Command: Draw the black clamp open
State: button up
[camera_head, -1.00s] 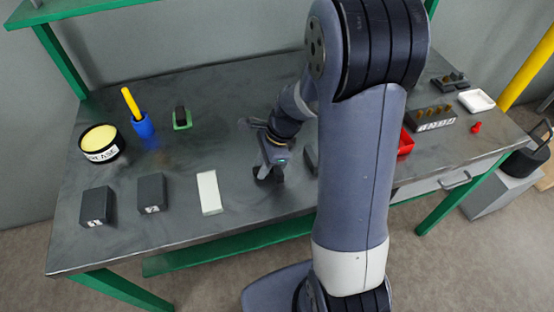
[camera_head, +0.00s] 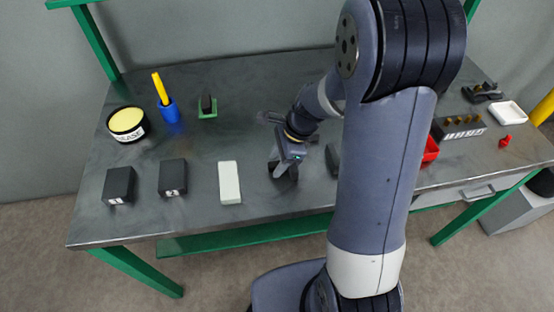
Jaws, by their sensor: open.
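My gripper (camera_head: 284,170) is low over the middle of the grey bench, pointing down with its dark fingers apart and nothing seen between them. Whether the fingertips touch the bench I cannot tell. A black lever-like piece (camera_head: 482,92) at the back right of the bench looks like a clamp, well to the right of my gripper. A small black piece on a green base (camera_head: 207,105) stands at the back left. Which one is the black clamp is too small to tell. A dark object (camera_head: 333,158) just right of my gripper is partly hidden by my arm.
Two black blocks (camera_head: 118,185) (camera_head: 172,177) and a white block (camera_head: 229,182) lie left of my gripper. Behind them are a grease tin (camera_head: 128,123) and a blue cup (camera_head: 169,112) with a yellow handle. A peg block (camera_head: 459,127), red bin (camera_head: 431,150) and white tray (camera_head: 508,112) are right.

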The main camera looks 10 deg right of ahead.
jog(key=v, duration=1)
jog(key=shift+r, duration=0.35)
jog(key=shift+d, duration=0.1)
jog(key=x, duration=1)
jog(key=shift+f, duration=0.3)
jog(key=shift+d+f, duration=0.1)
jog(key=shift+f, duration=0.1)
jog(key=shift+d, duration=0.6)
jog(key=shift+r, duration=0.15)
